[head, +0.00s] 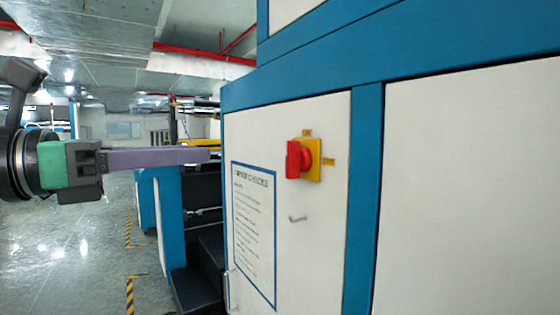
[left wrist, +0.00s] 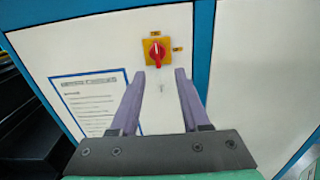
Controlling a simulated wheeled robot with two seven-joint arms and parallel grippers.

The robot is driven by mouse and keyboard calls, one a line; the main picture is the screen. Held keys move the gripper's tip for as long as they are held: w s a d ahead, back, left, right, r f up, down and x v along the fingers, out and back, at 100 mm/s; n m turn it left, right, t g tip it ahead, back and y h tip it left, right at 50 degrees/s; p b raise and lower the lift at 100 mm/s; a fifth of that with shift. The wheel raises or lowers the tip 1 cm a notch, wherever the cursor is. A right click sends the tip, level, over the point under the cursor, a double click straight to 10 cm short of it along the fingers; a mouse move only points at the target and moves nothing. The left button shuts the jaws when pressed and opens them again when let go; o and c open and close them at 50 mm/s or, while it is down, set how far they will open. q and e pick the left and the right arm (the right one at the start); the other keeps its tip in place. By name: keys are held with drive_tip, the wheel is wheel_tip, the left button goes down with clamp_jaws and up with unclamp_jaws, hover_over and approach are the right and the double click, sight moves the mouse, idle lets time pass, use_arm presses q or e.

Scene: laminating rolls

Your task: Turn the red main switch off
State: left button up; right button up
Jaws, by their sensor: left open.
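The red main switch (head: 294,159) is a knob on a yellow square plate (head: 313,160), mounted on the white cabinet door. Its grip looks roughly vertical; I cannot read the labels beside it. My left gripper (head: 208,155) reaches in from the left at about the knob's height and is apart from it. In the left wrist view, the two purple fingers (left wrist: 160,74) are spread with nothing between them. There the red switch (left wrist: 156,53) shows just beyond the fingertips, between their lines. My right gripper is not in view.
A blue-framed notice (head: 254,230) is on the door, left of and below the switch. A small handle (head: 297,218) sits below the switch. Blue posts (head: 364,200) frame the white panels. Open floor (head: 60,255) lies to the left.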

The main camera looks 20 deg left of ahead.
use_arm(q)
drive_tip(key=p, duration=0.4)
approach(287, 150)
drive_tip(key=p+x, duration=0.3)
drive_tip(key=x, duration=0.5)
drive_tip(key=shift+w+d+r+p, duration=0.1)
drive_tip(key=shift+w+p, duration=0.05)
drive_tip(key=shift+p, duration=0.2)
drive_tip(key=shift+w+d, duration=0.1)
drive_tip(key=shift+w, duration=0.15)
drive_tip(key=shift+s, duration=0.15)
clamp_jaws()
